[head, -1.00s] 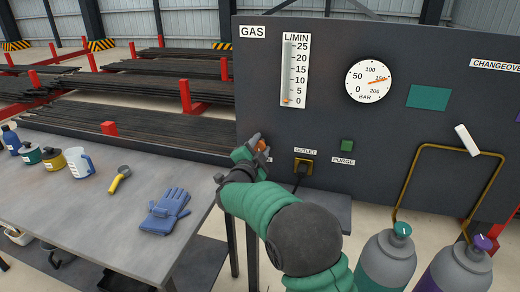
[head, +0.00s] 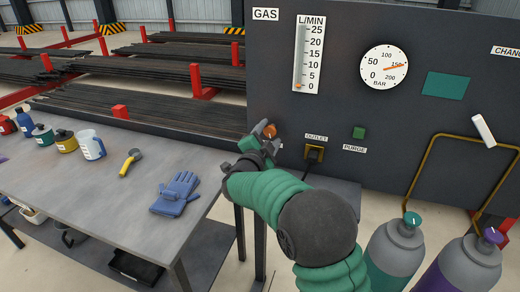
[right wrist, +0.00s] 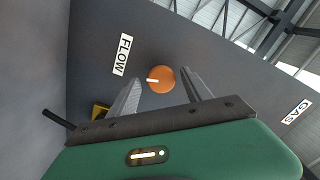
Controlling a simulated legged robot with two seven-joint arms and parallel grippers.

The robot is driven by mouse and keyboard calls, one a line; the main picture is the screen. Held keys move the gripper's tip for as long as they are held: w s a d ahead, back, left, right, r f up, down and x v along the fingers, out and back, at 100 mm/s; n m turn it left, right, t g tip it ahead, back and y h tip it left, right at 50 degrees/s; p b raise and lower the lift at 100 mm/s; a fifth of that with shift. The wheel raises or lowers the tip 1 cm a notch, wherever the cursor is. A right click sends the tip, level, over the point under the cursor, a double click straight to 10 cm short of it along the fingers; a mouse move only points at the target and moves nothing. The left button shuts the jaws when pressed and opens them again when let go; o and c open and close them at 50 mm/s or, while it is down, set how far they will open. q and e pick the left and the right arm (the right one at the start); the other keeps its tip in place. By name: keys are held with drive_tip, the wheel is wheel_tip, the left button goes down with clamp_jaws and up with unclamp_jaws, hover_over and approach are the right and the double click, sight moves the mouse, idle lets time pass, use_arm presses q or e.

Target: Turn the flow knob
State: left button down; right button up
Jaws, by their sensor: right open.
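The orange flow knob (right wrist: 161,79) sits on the dark gas panel, beside the FLOW label (right wrist: 123,55) in the right wrist view. A pale mark shows on its face. My right gripper (right wrist: 162,86) is open, with its two fingertips either side of the knob in that view; I cannot tell whether they touch it. In the head view the right gripper (head: 262,131) is at the panel's lower left, and the knob (head: 270,131) shows partly behind it. The L/MIN flow gauge (head: 307,55) has its orange marker near 0. My left gripper is not in view.
The panel also holds a pressure dial (head: 384,67), a green purge button (head: 359,132) and an outlet with a plug (head: 314,153). Gas cylinders (head: 396,255) stand at lower right. A grey table (head: 110,205) with blue gloves (head: 177,194) is at left.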

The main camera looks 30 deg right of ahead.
drive_tip(key=v, duration=1.5)
drive_tip(key=shift+b, duration=0.3)
